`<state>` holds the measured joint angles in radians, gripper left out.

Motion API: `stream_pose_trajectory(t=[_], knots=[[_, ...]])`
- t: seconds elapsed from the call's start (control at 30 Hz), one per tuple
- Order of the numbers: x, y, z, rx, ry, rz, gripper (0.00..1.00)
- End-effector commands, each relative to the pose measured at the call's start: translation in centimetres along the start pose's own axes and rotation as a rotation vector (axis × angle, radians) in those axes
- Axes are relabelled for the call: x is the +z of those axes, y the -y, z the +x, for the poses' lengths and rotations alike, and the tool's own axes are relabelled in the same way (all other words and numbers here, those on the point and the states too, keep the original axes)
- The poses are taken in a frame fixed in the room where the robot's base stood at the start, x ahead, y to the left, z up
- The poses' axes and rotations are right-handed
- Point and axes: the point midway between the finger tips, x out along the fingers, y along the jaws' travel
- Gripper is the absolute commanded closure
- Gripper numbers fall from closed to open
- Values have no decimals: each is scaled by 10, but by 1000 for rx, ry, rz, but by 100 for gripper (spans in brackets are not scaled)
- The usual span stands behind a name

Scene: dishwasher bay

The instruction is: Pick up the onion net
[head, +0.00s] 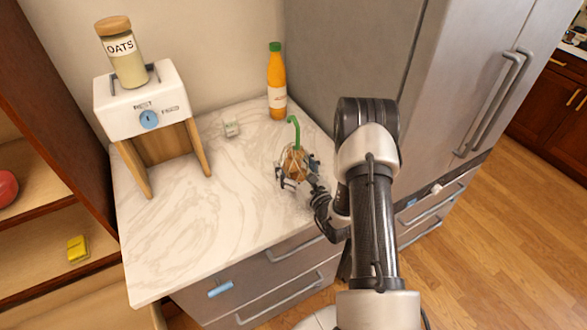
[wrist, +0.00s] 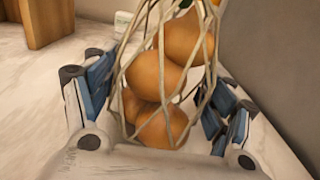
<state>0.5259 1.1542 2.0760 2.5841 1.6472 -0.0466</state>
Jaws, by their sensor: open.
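The onion net (head: 294,163) is a pale mesh bag of round orange-brown onions with a green top, standing on the marble counter near its right side. In the wrist view the net (wrist: 160,84) fills the middle, between the fingers. My gripper (head: 297,178) is at the net, low down, with its fingers on either side. In the wrist view my gripper (wrist: 158,115) is open, with blue-padded fingers left and right of the net. I cannot tell whether either pad touches the mesh. The net's underside is hidden behind the gripper's body.
An orange bottle (head: 277,88) with a green cap stands behind the net, near the grey fridge side (head: 340,60). A white stand (head: 140,100) with wooden legs holds an oats jar (head: 122,55). The counter's front left (head: 190,235) is clear.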

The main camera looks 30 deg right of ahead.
Motion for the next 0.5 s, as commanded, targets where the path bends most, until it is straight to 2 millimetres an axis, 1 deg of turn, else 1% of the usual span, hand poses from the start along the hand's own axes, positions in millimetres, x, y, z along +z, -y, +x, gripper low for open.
stream_pose_trajectory(t=[0.1,0.5], knots=[[0,0,0,0,0,0,24],[0,0,-1,0,-1,0,51]])
